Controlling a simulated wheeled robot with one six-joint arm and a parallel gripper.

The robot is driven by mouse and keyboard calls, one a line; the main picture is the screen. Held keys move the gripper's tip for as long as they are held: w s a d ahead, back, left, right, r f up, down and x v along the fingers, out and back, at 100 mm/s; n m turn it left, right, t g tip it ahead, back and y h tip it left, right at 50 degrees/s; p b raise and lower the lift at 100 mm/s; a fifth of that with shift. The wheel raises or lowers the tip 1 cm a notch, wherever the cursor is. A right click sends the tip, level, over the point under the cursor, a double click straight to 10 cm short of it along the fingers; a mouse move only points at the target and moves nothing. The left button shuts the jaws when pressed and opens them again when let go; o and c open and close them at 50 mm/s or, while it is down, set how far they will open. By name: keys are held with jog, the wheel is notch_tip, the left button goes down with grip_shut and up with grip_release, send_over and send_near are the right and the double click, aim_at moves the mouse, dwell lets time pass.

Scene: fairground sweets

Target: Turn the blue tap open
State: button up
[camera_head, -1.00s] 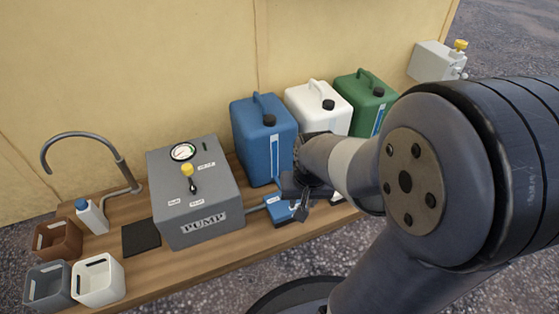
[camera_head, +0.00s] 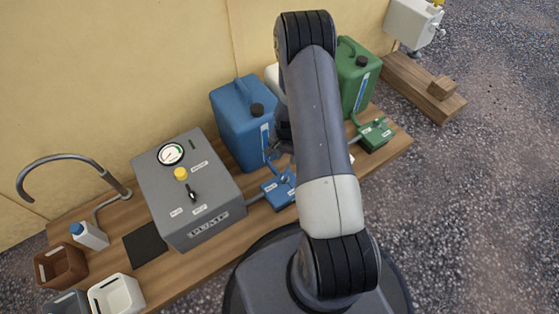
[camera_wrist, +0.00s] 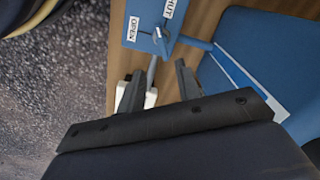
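The blue tap (camera_head: 278,191) is a blue block on the wooden bench, in front of the blue canister (camera_head: 238,122). In the wrist view its block (camera_wrist: 140,22) shows at the top, with an OPEN label on the left and a SHUT label on the right. Its small blue lever (camera_wrist: 161,42) sits between the labels; I cannot tell its exact setting. My gripper (camera_wrist: 158,84) is open, its two fingers apart and below the lever in the picture, not touching it. A grey pipe and a white part show between and behind the fingers. In the head view my arm mostly hides the gripper.
The grey pump box (camera_head: 188,190) stands left of the blue tap. The green tap (camera_head: 375,135) and green canister (camera_head: 356,78) are to the right. The white canister (camera_head: 272,76) is mostly hidden behind my arm. The blue canister (camera_wrist: 265,60) is close right in the wrist view.

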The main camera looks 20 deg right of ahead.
aim_at(285, 174)
jog(key=f+b, duration=0.1)
jog(key=f, duration=0.3)
jog(key=f+b, duration=0.1)
jog(key=f, duration=0.3)
jog(key=f+b, duration=0.1)
jog(key=f, duration=0.3)
jog(key=shift+w+d+f, duration=0.1)
jog(key=shift+w+f, duration=0.1)
jog(key=shift+w, duration=0.05)
grip_shut()
